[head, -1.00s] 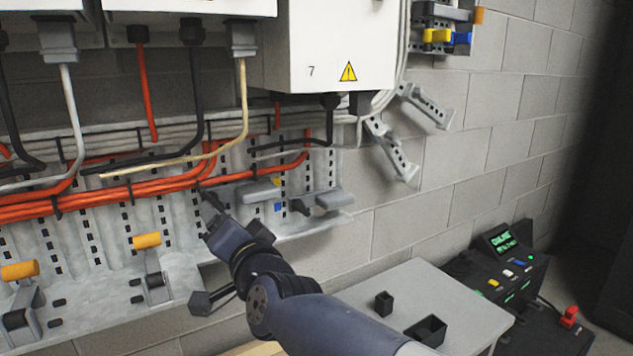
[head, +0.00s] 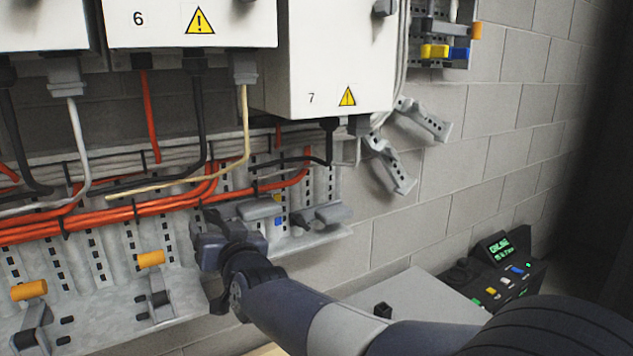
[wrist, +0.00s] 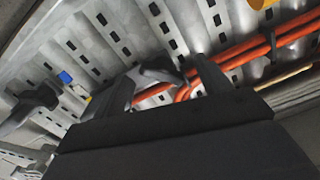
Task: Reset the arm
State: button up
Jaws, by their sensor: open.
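My gripper (head: 203,222) is in front of the perforated metal tray on the wall, just below the bundle of orange cables (head: 130,200). In the wrist view my gripper (wrist: 160,80) has its two fingers apart, with the tray and part of an orange cable showing beyond them. I see nothing held between the fingers. My arm reaches in from the lower right of the head view. A grey lever handle (head: 258,208) sits on the tray just right of my gripper, and another grey handle (head: 333,214) is further right.
Two orange-handled levers (head: 151,259) (head: 30,290) stand on the tray to the left. White boxes 6 (head: 190,22) and 7 (head: 330,60) hang above with cables below them. A grey table (head: 395,290) and a black console (head: 505,265) with a green screen are at the right.

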jog(key=n+p, duration=0.1)
jog(key=r+n+p, duration=0.1)
jog(key=n, duration=0.1)
jog(key=shift+r+p, duration=0.25)
jog(key=shift+p, duration=0.05)
jog(key=n+p, duration=0.2)
jog(key=shift+w+f+n, duration=0.1)
jog(key=shift+n, duration=0.3)
jog(key=n+p, duration=0.4)
jog(key=p, duration=0.1)
jog(key=shift+d+f+n, duration=0.1)
jog(key=shift+d+n, duration=0.05)
jog(key=shift+n, duration=0.25)
jog(key=shift+f+n+p, duration=0.25)
jog(key=shift+n+p, duration=0.65)
jog(key=shift+p, duration=0.1)
